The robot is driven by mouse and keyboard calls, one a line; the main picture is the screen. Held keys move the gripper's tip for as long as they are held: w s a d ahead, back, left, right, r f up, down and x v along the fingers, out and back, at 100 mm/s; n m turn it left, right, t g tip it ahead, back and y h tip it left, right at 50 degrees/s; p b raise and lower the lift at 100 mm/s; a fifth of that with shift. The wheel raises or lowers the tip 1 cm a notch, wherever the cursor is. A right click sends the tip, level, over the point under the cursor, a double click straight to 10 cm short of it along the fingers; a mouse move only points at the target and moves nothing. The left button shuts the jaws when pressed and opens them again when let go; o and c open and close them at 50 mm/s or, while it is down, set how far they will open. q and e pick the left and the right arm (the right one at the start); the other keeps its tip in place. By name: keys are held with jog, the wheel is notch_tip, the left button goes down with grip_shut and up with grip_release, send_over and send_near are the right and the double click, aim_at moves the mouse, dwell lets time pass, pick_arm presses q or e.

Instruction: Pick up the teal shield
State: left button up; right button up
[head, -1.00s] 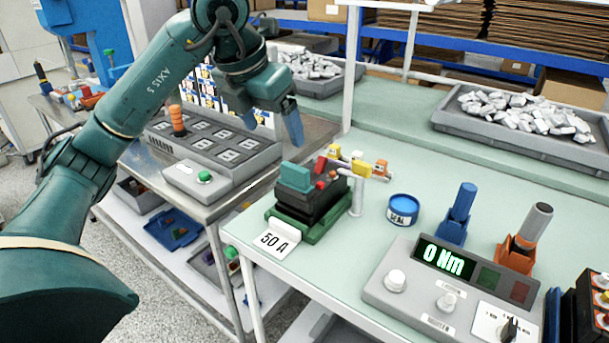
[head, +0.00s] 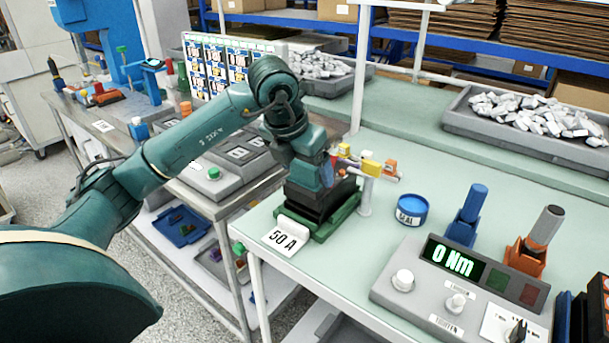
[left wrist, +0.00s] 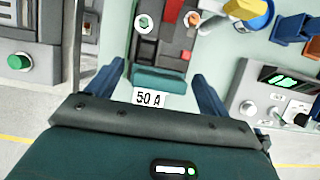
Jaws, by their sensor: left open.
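The teal shield (left wrist: 160,80) is a small teal block at the near end of the dark breaker (left wrist: 160,40), just behind the "50 A" label (left wrist: 149,99). In the left wrist view it lies between my left gripper's two blue fingers (left wrist: 158,88), with a gap on each side. In the head view my left gripper (head: 313,168) is directly over the breaker (head: 318,200) and largely covers the shield. The left gripper is open and empty. I cannot tell how far down the fingers reach beside the shield. My right gripper is not in view.
The breaker sits in a green holder (head: 343,218) near the table's left edge. A post with coloured pieces (head: 366,190) stands close on its right. A blue tin (head: 410,209) and a torque tester (head: 450,290) are further right.

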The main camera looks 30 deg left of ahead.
pick_arm(q)
jog(key=shift+c, duration=0.2)
jog(key=c, duration=1)
